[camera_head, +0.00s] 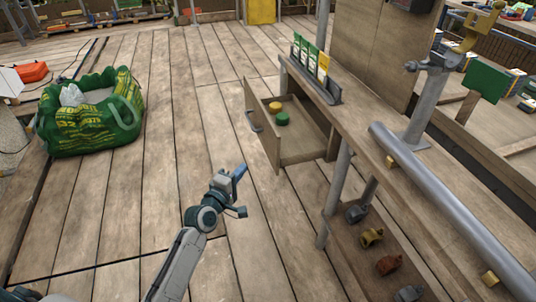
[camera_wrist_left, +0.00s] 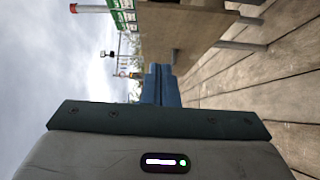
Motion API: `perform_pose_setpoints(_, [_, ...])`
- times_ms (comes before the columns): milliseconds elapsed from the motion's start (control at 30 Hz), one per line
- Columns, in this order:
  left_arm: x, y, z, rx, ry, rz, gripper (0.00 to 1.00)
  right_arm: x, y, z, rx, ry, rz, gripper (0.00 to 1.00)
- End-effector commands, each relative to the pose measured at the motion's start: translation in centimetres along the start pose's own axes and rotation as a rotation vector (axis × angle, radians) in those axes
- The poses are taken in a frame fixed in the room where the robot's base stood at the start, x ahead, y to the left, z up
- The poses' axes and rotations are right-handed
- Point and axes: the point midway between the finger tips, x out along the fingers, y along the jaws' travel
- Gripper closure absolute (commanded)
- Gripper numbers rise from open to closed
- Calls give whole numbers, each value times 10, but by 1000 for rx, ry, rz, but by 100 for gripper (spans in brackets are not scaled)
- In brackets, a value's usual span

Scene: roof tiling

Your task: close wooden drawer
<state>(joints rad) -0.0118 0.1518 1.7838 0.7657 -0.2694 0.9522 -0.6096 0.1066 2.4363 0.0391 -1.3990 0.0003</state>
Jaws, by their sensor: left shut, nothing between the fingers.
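The wooden drawer (camera_head: 262,146) stands pulled out from the left side of the wooden bench, its front facing left. Its grey handle (camera_head: 254,121) is on the front panel. A yellow round item (camera_head: 275,107) and a green round item (camera_head: 282,118) lie inside. My left gripper (camera_head: 240,172) is shut and empty, in front of the drawer and slightly nearer the camera, apart from it in the picture. Its blue fingers also show together in the left wrist view (camera_wrist_left: 160,85), with a brown wooden panel (camera_wrist_left: 190,28) beyond them. My right gripper is not in view.
The wooden bench (camera_head: 400,165) carries a rack of seed packets (camera_head: 312,68) and a long grey pipe (camera_head: 455,215). A lower shelf (camera_head: 345,245) holds several small fittings. A green bag (camera_head: 88,115) stands at the left. The plank floor (camera_head: 185,100) between bag and drawer is clear.

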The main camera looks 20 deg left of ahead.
Motion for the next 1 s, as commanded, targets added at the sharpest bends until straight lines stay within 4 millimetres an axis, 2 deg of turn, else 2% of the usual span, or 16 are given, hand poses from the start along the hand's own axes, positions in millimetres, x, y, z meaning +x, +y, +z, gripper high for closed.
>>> perform_pose_setpoints(100, [5, 10, 1, -23, -5, 25, 100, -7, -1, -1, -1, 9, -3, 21])
perform_pose_setpoints(267, [25, 12, 2, -26, -6, 28, 100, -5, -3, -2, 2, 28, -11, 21])
perform_pose_setpoints(667, [105, 13, 2, -23, -5, 26, 100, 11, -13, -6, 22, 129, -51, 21])
perform_pose_setpoints(800, [118, 14, 20, -25, -5, 24, 100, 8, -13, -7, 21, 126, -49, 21])
perform_pose_setpoints(1000, [128, 14, 29, -22, -4, 23, 100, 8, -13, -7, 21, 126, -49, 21])
